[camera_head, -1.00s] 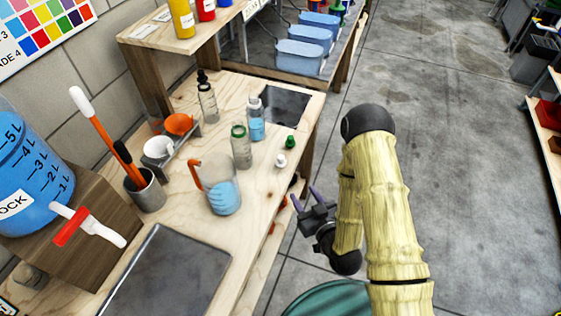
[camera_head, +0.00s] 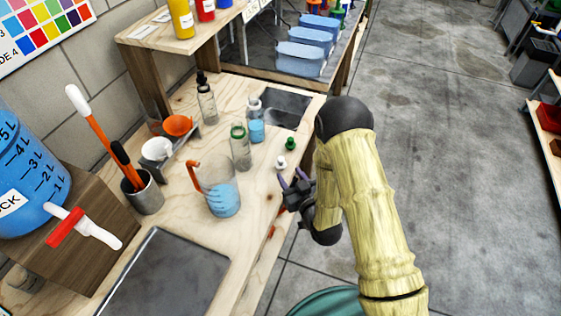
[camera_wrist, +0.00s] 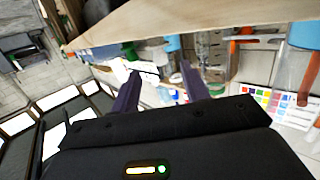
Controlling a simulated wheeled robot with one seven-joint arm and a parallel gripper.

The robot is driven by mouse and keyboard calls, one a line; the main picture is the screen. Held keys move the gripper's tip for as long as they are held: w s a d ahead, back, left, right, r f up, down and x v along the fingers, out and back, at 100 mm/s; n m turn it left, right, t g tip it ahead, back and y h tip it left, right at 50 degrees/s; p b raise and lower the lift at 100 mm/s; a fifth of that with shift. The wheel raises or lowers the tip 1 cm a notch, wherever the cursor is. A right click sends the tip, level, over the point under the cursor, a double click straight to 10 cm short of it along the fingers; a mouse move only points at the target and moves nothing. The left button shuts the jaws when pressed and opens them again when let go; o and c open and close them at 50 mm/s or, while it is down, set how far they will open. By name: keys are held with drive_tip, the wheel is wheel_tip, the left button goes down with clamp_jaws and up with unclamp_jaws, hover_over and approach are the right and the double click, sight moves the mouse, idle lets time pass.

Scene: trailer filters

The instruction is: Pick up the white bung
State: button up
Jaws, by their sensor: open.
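The white bung (camera_head: 281,162) stands on the wooden bench top near its right edge, just in front of a green bung (camera_head: 290,144). My gripper (camera_head: 290,175) is at the bench edge, just nearer the camera than the white bung. Its two purple fingers point toward the bung and look apart from it. In the wrist view my gripper (camera_wrist: 157,70) is open, with a clear gap between the fingers. I cannot surely pick out the white bung in that tilted view.
A beaker (camera_head: 221,199) with blue liquid and an orange handle stands left of my gripper. A green-ringed clear bottle (camera_head: 240,148) and a bottle of blue liquid (camera_head: 256,122) stand behind. A dark plate (camera_head: 168,272) lies at the front. Floor is open right of the bench.

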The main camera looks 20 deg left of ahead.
sight(282, 163)
drive_tip(key=shift+x, duration=1.4)
drive_tip(key=shift+p+x, duration=0.9)
drive_tip(key=shift+x, duration=1.65)
drive_tip(key=shift+r, duration=0.1)
clamp_jaws()
drive_tip(key=shift+r, duration=0.1)
